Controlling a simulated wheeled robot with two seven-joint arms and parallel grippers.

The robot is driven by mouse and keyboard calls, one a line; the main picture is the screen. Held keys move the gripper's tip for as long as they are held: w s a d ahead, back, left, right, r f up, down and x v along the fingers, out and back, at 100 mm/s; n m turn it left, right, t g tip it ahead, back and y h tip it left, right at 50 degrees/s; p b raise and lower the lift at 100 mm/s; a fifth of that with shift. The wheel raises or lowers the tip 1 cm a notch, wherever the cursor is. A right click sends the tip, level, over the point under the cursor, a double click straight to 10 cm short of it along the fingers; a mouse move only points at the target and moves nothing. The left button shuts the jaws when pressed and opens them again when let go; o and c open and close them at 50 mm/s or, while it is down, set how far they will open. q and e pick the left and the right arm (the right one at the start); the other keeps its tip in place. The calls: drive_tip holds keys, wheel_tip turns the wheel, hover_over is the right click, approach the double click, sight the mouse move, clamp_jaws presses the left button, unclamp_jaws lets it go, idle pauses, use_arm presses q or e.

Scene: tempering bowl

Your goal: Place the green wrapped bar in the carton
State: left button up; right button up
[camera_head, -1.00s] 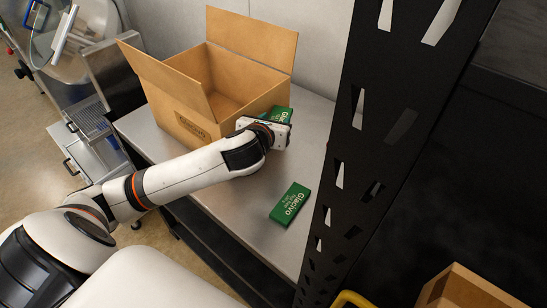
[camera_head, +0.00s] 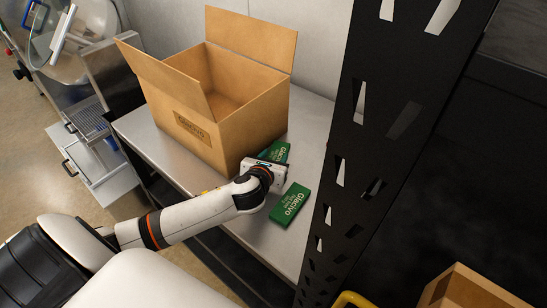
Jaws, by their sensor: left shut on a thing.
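An open brown carton (camera_head: 232,125) stands on the metal table with its flaps up. The visible part of its inside shows no bar; the front flap and wall hide the rest. My left gripper (camera_head: 274,163) is near the carton's front right corner, shut on a green wrapped bar (camera_head: 276,151) that shows partly beyond the gripper; its fingertips are hard to make out. A second green wrapped bar (camera_head: 290,203) lies flat on the table, just to the right of and below the gripper. My right gripper is out of view.
The metal table (camera_head: 312,135) has bare surface right of the carton. A black slotted upright (camera_head: 375,110) stands along its right side. Another brown box (camera_head: 470,290) shows at the bottom right. A metal machine (camera_head: 85,40) stands at the left.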

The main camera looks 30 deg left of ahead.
use_arm(q)
drive_tip(key=shift+f, duration=0.1)
drive_tip(key=o, duration=1)
